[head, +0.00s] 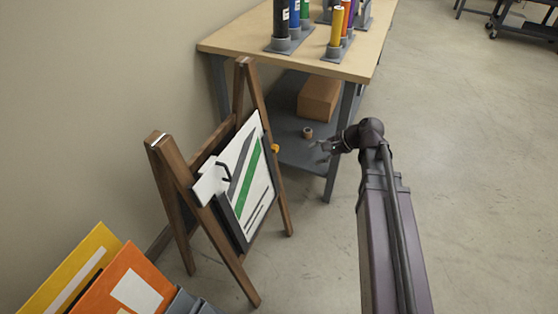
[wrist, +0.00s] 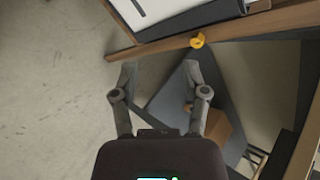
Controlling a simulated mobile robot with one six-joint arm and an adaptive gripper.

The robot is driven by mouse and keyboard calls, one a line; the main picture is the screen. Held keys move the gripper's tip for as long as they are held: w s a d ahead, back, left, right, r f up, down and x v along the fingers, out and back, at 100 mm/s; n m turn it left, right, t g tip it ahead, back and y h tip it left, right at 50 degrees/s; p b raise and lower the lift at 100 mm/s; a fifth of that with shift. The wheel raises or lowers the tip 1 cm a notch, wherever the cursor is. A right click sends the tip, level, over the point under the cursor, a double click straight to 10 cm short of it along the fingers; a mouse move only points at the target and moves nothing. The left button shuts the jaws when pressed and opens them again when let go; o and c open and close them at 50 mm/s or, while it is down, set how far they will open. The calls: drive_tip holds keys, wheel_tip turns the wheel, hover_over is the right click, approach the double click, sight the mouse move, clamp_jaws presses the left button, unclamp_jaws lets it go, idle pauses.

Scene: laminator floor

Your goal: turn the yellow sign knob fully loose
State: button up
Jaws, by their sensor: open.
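The yellow knob (head: 275,149) sits on the right edge of a wooden A-frame sign (head: 243,185) with a white, green and dark panel. In the wrist view the yellow knob (wrist: 197,40) shows on the sign's wooden leg, beyond my fingertips and slightly right of centre. My gripper (head: 324,147) is to the right of the knob in the head view, apart from it. In the wrist view my gripper (wrist: 158,76) has its two fingers spread, with nothing between them. How far the knob is screwed in cannot be told.
A wooden-topped table (head: 345,62) with colored rolls stands behind. Its lower shelf (head: 285,140) holds a cardboard box (head: 319,98) and a small roll (head: 307,132). Orange (head: 125,282) and yellow (head: 75,262) boards lean at lower left.

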sight(275, 148)
drive_tip(key=w+f+m+t+y+b, duration=0.4)
drive_tip(key=w+f+m+y+b, duration=0.3)
drive_tip(key=b, duration=1.8)
drive_tip(key=shift+w+f+m+y, duration=0.4)
drive_tip(key=shift+w+f+m, duration=1.3)
drive_tip(key=shift+f, duration=1.7)
drive_tip(key=x, duration=1.3)
drive_tip(key=shift+a, duration=0.3)
clamp_jaws()
